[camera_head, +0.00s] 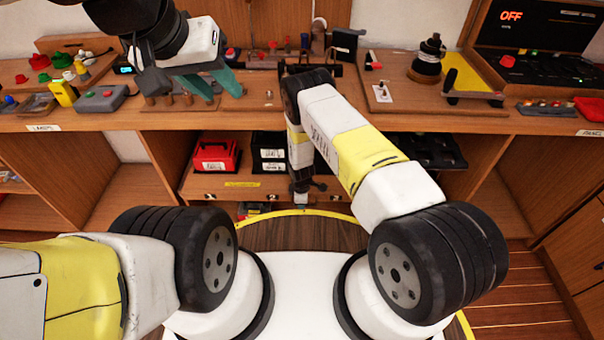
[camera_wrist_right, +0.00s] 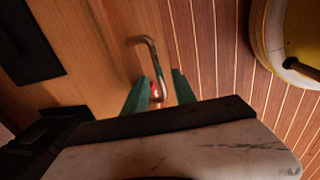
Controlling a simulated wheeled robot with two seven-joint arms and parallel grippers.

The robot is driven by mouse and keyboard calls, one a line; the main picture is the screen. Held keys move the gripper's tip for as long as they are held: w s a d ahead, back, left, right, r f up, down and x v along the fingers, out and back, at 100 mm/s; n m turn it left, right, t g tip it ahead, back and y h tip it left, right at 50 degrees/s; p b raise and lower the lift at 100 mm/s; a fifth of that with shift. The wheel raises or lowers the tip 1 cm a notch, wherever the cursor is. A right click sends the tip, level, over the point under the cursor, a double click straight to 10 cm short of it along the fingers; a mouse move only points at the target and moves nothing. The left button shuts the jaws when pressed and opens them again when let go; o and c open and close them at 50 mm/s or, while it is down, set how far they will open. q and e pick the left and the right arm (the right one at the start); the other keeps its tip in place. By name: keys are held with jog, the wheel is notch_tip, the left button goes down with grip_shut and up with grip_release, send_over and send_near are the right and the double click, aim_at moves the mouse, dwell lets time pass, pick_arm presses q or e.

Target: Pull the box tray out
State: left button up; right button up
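The box tray (camera_head: 215,187) is a wooden tray low under the bench, with a yellow label on its front. It bears a red box (camera_head: 217,157) and black boxes (camera_head: 269,142). In the right wrist view a bronze bar handle (camera_wrist_right: 146,41) stands out from a wooden front (camera_wrist_right: 88,60). My right gripper (camera_wrist_right: 159,92) has its teal fingers on either side of the handle's near end, with small gaps showing. In the head view its fingers are hard to make out below the arm. My left gripper (camera_head: 214,88) is open and empty over the bench.
The bench top (camera_head: 290,118) carries a grey box (camera_head: 101,97), wooden pegs, a black spool (camera_head: 427,60) and a control panel (camera_head: 535,45). Cabinet sides stand left and right of the tray. Striped plank floor (camera_head: 515,295) is clear at the right.

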jog(key=shift+c, duration=0.2)
grip_shut()
dwell(1.2)
